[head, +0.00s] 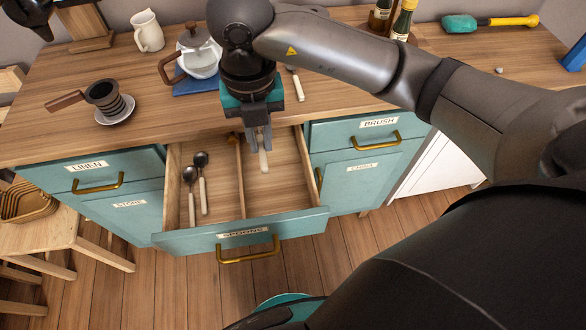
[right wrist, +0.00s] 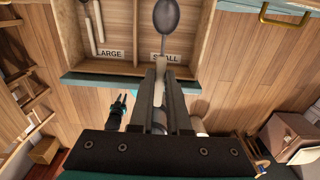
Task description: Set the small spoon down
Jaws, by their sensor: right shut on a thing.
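My right gripper (head: 265,146) is shut on the small spoon, which has a pale handle (head: 263,164) and a dark bowl (right wrist: 167,17). The right wrist view shows the handle between the fingers (right wrist: 161,80) and the bowl pointing away. The gripper points down over the right compartment of the open spoon drawer (head: 275,190). That compartment is labelled SMALL (right wrist: 165,57). I cannot tell whether the spoon touches the drawer floor.
Two dark-bowled spoons (head: 203,185) lie in the left compartment, labelled LARGE (right wrist: 109,53). A wooden divider (head: 241,180) separates the compartments. Another pale handle (head: 298,88) lies behind the gripper.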

